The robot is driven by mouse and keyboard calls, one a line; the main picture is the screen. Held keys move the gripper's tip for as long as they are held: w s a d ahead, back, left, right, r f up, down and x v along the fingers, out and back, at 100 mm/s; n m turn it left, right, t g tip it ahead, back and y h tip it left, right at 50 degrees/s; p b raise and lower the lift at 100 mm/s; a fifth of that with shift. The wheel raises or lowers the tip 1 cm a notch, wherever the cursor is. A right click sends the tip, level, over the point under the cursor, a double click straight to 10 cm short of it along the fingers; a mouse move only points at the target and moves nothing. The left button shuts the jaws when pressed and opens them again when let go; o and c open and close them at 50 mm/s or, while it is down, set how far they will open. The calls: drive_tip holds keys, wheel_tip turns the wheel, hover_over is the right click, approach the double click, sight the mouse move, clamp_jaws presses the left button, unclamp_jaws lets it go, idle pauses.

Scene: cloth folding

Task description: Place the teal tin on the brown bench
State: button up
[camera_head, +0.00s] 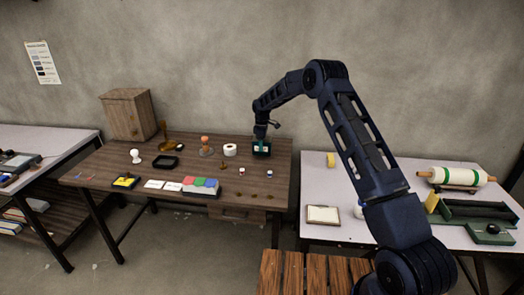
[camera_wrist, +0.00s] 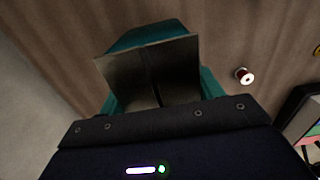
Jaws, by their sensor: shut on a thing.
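The teal tin (camera_head: 262,148) is at the right rear of the dark brown wooden table (camera_head: 222,153). My gripper (camera_head: 261,138) reaches down over the tin and is shut on it. In the wrist view the teal tin (camera_wrist: 150,37) shows behind and beside the grey finger plates, which hide its middle. I cannot tell if the tin still touches the tabletop. A brown slatted bench (camera_head: 305,275) stands at the front below my arm, its right part hidden by the arm; its visible slats are bare.
A small white-and-red spool (camera_head: 241,171) and a white roll (camera_head: 230,149) are near the tin. A wooden cabinet (camera_head: 127,114) stands at the back left.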

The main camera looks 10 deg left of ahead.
drive_tip(key=shift+f, duration=1.85)
drive_tip(key=shift+f, duration=0.15)
drive_tip(key=o, duration=1.2)
